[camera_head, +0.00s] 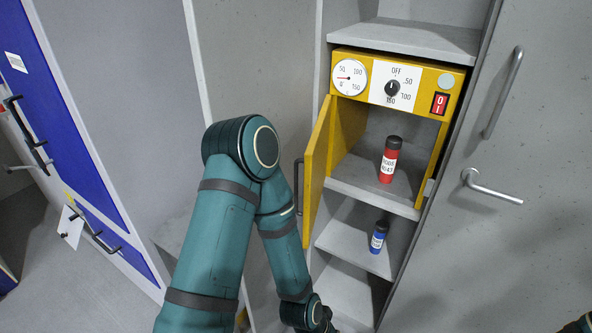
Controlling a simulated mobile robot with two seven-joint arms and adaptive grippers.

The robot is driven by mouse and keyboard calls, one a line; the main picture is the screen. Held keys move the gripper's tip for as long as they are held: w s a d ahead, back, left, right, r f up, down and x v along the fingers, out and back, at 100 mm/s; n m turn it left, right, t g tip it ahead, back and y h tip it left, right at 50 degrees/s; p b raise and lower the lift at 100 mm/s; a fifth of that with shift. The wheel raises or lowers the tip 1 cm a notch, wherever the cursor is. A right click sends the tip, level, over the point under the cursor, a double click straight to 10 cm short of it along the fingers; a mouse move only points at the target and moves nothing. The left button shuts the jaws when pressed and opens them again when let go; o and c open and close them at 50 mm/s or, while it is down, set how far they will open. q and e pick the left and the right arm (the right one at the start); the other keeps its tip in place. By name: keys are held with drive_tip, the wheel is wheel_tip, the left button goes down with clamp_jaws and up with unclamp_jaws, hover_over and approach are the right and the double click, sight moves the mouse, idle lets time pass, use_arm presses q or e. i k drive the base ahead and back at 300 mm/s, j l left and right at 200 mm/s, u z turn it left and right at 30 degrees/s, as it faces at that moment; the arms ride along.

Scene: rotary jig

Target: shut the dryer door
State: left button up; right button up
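The yellow dryer (401,89) stands in a grey cabinet at the upper right, with a dial, a knob and a red switch on its front panel. Its yellow door (316,172) is hinged on the left and stands open, swung out toward me. A dark handle (298,187) shows on the door's left side. A red bottle (389,160) with a black cap stands upright inside the dryer. My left arm reaches in from the bottom left, in front of the cabinet and left of the door. The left gripper's fingers cannot be made out at the bottom edge. My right gripper is not visible.
A blue bottle (378,237) stands on the shelf below the dryer. A grey cabinet door with metal handles (492,187) is at the right. Blue cabinet fronts (57,118) with dark handles are at the left. The floor (50,275) at lower left is clear.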

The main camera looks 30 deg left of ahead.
sight(316, 160)
drive_tip(key=k+j, duration=0.1)
drive_tip(key=j, duration=0.35)
drive_tip(key=k+j, duration=0.1)
drive_tip(key=j, duration=0.3)
drive_tip(key=k+j, duration=0.1)
drive_tip(key=j, duration=0.35)
drive_tip(key=k+j+z, duration=0.1)
drive_tip(key=j, duration=0.35)
